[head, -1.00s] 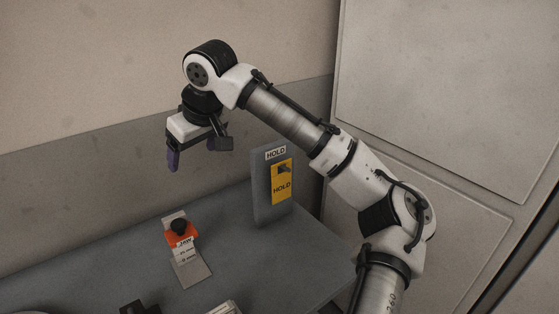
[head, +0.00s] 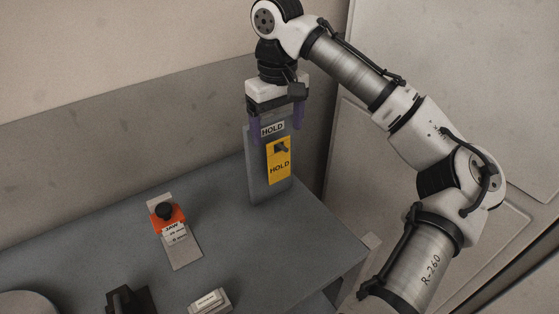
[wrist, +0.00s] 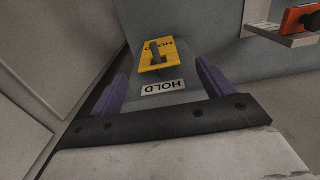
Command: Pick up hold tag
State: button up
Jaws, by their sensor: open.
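The yellow hold tag (head: 279,162) hangs on a dark hook on the front of an upright grey stand (head: 257,174) labelled HOLD at its top. In the wrist view the hold tag (wrist: 158,55) shows beyond the stand's white label. My gripper (head: 270,128) is open and empty, pointing down at the top of the stand, above the tag. Its purple fingers (wrist: 160,85) appear on either side of the stand's upper end in the wrist view. I cannot tell whether they touch it. The tag is apart from the fingers.
An orange and black button unit (head: 168,218) on a grey plate stands left on the grey table (head: 225,235). A small white-topped block (head: 209,300) and a black object (head: 124,299) lie at the front. The wall is close behind the stand. Table between button and stand is clear.

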aim_at(278, 141)
jog(key=shift+f+p, duration=0.9)
jog(key=shift+f, duration=2.25)
jog(key=c, duration=1)
jog(key=shift+c, duration=0.2)
jog(key=shift+r+b, duration=0.2)
jog(key=shift+b, duration=0.4)
